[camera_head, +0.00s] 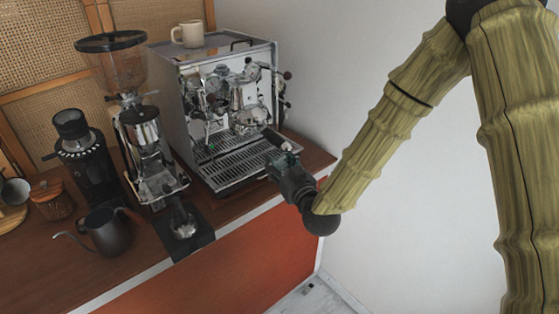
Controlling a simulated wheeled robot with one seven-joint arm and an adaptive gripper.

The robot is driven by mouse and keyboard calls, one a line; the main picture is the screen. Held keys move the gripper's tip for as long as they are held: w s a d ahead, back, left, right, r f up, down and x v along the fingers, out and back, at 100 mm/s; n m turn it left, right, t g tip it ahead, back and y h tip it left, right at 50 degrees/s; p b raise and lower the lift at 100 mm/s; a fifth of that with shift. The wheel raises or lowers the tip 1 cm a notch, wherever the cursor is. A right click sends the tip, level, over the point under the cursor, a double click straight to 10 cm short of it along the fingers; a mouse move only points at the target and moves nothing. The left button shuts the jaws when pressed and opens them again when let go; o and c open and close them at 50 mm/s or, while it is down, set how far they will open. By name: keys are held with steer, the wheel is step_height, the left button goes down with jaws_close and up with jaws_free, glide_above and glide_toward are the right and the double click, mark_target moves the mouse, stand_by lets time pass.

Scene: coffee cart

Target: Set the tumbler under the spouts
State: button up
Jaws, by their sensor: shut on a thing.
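The espresso machine (170,92) stands at the back of the counter, with its slotted drip tray (232,165) at the front. Chrome parts around the group head (245,118) hang above the tray; the spouts are too small to make out. My gripper (284,149) is at the right front end of the drip tray, shut on a small pale thing (287,147), mostly hidden by the fingers. It may be the tumbler, but I cannot tell its shape or whether it touches the tray. No other tumbler shows.
A cream mug (188,34) stands on top of the machine. Left of it are a tall grinder (146,135), a smaller black grinder (84,160) and a dark kettle (107,232). A black mat (198,243) lies at the front edge. A white wall (345,60) bounds the right.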

steer(key=shift+w+a+f+p, duration=0.1)
steer(key=shift+w+a, duration=0.7)
steer(key=shift+w, duration=0.3)
steer(key=shift+w+a+p, duration=0.1)
steer(key=shift+w+a, duration=0.7)
steer(key=shift+w, duration=0.3)
steer(key=shift+w+a+f+p, duration=0.1)
steer(key=shift+w+a, duration=0.7)
steer(key=shift+w, duration=0.3)
steer(key=shift+w+a+f+b, duration=0.1)
steer(key=shift+w+a+b, duration=0.2)
steer(key=shift+w+a, duration=0.4)
steer(key=shift+w+a+f+b, duration=0.1)
steer(key=shift+w+a+b, duration=0.35)
steer(key=shift+w, duration=0.5)
steer(key=shift+w+a+b, duration=0.2)
steer(key=shift+w+a, duration=0.45)
steer(key=shift+w, duration=0.15)
steer(key=shift+f+b, duration=0.25)
steer(key=shift+b, duration=0.05)
steer(key=o, duration=1.2)
steer(key=shift+s, duration=0.1)
steer(key=v, duration=1.2)
